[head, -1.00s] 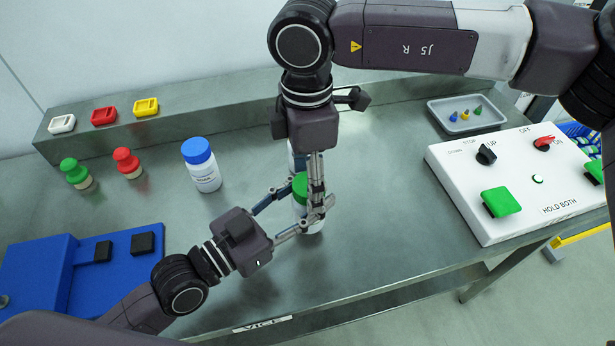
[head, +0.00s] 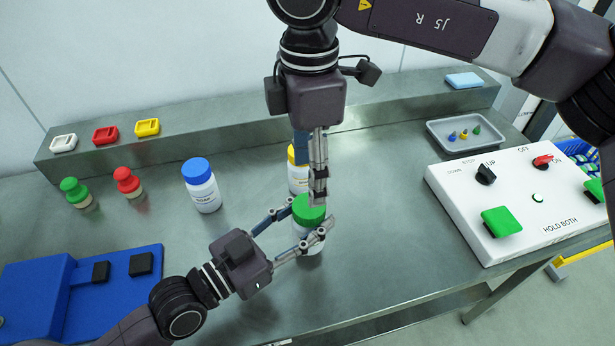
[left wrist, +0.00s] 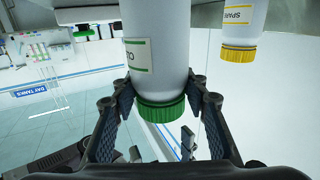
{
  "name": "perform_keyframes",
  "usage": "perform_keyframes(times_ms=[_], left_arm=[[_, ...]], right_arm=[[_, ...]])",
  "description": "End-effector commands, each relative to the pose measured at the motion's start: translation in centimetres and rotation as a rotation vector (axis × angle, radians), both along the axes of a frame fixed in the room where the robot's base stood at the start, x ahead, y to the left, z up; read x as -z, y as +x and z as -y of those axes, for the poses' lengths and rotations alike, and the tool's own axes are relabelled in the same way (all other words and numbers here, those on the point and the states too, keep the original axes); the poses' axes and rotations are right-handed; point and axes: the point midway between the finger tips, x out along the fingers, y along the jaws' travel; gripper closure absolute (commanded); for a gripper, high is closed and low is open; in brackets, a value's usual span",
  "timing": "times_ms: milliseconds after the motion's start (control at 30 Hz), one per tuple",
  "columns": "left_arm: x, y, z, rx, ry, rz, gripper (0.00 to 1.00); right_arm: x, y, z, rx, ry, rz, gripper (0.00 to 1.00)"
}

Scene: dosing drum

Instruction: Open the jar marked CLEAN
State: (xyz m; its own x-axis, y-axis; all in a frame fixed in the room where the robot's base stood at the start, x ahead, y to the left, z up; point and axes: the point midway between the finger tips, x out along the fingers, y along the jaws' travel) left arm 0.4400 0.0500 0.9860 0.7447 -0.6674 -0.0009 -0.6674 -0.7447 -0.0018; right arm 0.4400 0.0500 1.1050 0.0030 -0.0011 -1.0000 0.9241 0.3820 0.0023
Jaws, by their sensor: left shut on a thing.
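A white jar (left wrist: 165,72) with a green lid (head: 308,209) stands on the bench, the lid still on it. My left gripper (head: 309,222) is shut around this jar near its lid. In the left wrist view, upside down, its label shows only the letters "TO". My right gripper (head: 317,196) points down just above and behind the green lid; its fingers are seen edge-on, so their gap is unclear. A jar with a yellow lid (head: 293,155), labelled SPARE in the left wrist view (left wrist: 240,18), stands behind. A blue-lidded jar (head: 206,193) stands left. No CLEAN label is legible.
Green (head: 75,190) and red (head: 127,180) knobbed items stand at left, behind a blue fixture (head: 90,285). A white control box (head: 520,185) and a grey tray (head: 452,143) of small parts are at right. The bench between the blue-lidded jar and the left gripper is clear.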

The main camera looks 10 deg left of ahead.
Motion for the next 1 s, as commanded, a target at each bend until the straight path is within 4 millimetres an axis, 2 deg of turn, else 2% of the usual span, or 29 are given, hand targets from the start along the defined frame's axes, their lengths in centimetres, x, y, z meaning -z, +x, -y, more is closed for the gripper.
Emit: perform_keyframes(times_ms=[400, 500, 667, 900, 1000], left_arm=[[0.0, 0.0, 0.0, 0.0, -0.001, 0.001, 1.0], [0.0, 0.0, 0.0, 0.0, -0.001, 0.001, 1.0], [0.0, 0.0, 0.0, 0.0, -0.001, 0.001, 1.0], [0.0, 0.0, 0.0, 0.0, -0.001, 0.001, 1.0], [0.0, 0.0, 0.0, 0.0, -0.001, 0.001, 1.0]], right_arm=[[5.9, 0.0, 0.1, 0.0, -0.001, -0.002, 0.44], [6.8, 0.0, 0.1, 0.001, 0.0, 0.0, 0.44], [7.6, 0.0, 0.0, 0.0, 0.001, 0.0, 0.44], [7.7, 0.0, 0.0, 0.0, 0.0, 0.001, 0.44], [7.7, 0.0, 0.0, 0.0, 0.0, 0.001, 0.55]])
